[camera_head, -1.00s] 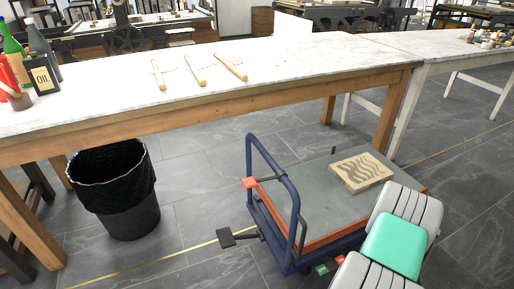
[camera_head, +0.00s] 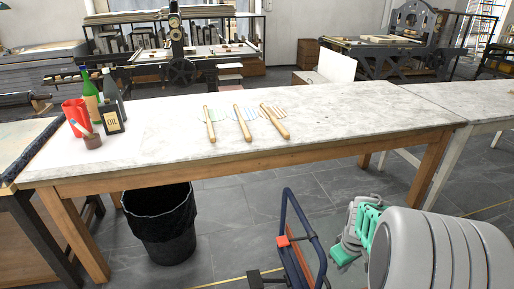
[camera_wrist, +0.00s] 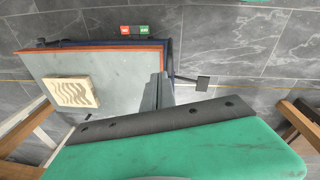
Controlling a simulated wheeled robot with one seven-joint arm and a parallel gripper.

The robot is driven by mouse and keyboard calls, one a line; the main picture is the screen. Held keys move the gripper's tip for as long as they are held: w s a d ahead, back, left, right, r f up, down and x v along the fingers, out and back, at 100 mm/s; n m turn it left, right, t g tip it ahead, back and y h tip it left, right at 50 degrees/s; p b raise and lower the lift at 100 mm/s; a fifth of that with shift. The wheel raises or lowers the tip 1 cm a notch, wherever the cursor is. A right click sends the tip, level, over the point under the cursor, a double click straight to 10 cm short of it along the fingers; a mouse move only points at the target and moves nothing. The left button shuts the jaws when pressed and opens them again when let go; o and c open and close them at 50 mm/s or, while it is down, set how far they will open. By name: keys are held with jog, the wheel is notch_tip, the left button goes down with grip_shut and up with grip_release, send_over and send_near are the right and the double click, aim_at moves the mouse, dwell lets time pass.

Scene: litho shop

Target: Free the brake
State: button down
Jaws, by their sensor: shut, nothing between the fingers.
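A blue-framed cart with a tilting handle (camera_head: 291,210) stands on the floor, cut off by the bottom edge in the head view. In the wrist view its grey deck (camera_wrist: 110,65) has an orange-red rim and carries a pale stone block (camera_wrist: 70,92) with wavy dark lines. A red and green pedal pair (camera_wrist: 133,29) sticks out at the cart's end. A black pedal (camera_wrist: 203,83) projects from another side; it shows in the head view (camera_head: 254,278) too. My gripper (camera_wrist: 163,80) is shut and empty above the cart.
A long marble-topped table (camera_head: 160,130) stands behind the cart. It carries wooden-handled tools (camera_head: 243,123), bottles (camera_head: 91,95) and an oil can (camera_head: 112,117). A black bin (camera_head: 161,225) stands under it. Open tiled floor lies between bin and cart.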

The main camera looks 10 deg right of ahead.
jog(key=s+a+r+m+p, duration=0.1)
jog(key=a+r+p, duration=0.3)
jog(key=r, duration=0.5)
jog(key=s+a+r+m+t+p, duration=0.1)
jog(key=s+a+r+p, duration=0.2)
jog(key=a+r+p, duration=0.2)
jog(key=s+a+r+m+p, duration=0.1)
jog(key=a+r+p, duration=0.3)
jog(key=a+r, duration=0.5)
notch_tip(320, 180, up, 6)
jog(key=shift+s+r+t+y, duration=0.2)
jog(key=shift+s+t+y, duration=0.2)
jog(key=shift+s, duration=0.3)
jog(key=shift+m, duration=0.3)
